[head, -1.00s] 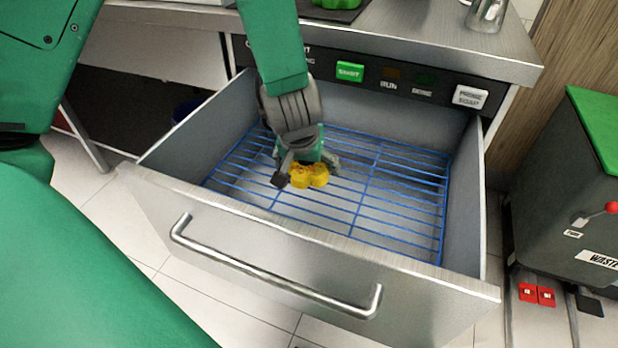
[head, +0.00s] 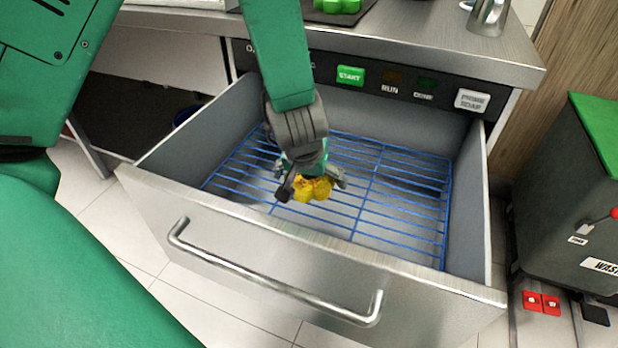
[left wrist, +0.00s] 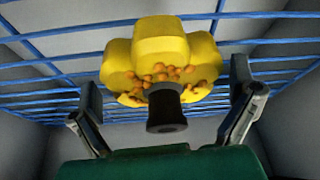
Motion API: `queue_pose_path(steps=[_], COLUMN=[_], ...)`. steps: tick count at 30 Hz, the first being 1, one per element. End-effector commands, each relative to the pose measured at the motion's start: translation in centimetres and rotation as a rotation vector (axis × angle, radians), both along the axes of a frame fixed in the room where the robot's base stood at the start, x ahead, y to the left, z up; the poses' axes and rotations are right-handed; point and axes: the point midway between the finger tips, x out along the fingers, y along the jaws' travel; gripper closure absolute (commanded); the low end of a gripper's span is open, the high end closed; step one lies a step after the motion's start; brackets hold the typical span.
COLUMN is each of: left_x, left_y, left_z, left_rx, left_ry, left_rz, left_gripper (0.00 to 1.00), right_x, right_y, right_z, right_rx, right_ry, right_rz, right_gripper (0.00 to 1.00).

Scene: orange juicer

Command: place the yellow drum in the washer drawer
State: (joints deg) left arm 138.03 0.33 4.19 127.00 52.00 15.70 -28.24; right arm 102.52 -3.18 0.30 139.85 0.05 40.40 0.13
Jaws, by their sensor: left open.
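The yellow drum (head: 313,188) is inside the open washer drawer (head: 395,283), at the blue wire rack (head: 400,205). In the left wrist view the yellow drum (left wrist: 160,55) has rounded lobes, orange bits on it and a dark hub facing me. My left gripper (head: 312,184) is down in the drawer over the drum. Its two fingers (left wrist: 166,110) are spread on either side of the drum, with gaps to it. Whether the drum rests fully on the rack is hard to tell. My right gripper is not in view.
The drawer's front wall with its handle (head: 270,283) and its side walls surround the rack. The rack's right part is bare. A control panel with a green start button (head: 351,76) is behind. A grey waste bin (head: 570,190) stands at right.

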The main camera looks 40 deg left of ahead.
Motion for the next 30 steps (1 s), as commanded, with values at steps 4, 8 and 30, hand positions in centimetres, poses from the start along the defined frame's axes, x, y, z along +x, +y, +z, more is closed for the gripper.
queue_pose_path(steps=[4,8,30], left_x=[-0.9,-2.0,-4.1], left_y=[-0.3,-0.6,-1.4], left_z=[3.1,5.8,10.7], left_rx=[0.003,-0.001,-0.004], left_ry=[-0.002,-0.002,0.000], left_rz=[-0.004,-0.003,-0.002], left_gripper=[0.00,0.00,0.00], right_x=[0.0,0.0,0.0], right_y=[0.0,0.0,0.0], right_z=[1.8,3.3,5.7], right_rx=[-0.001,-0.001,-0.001], right_ry=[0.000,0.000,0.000], right_rz=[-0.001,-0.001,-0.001], right_gripper=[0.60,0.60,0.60])
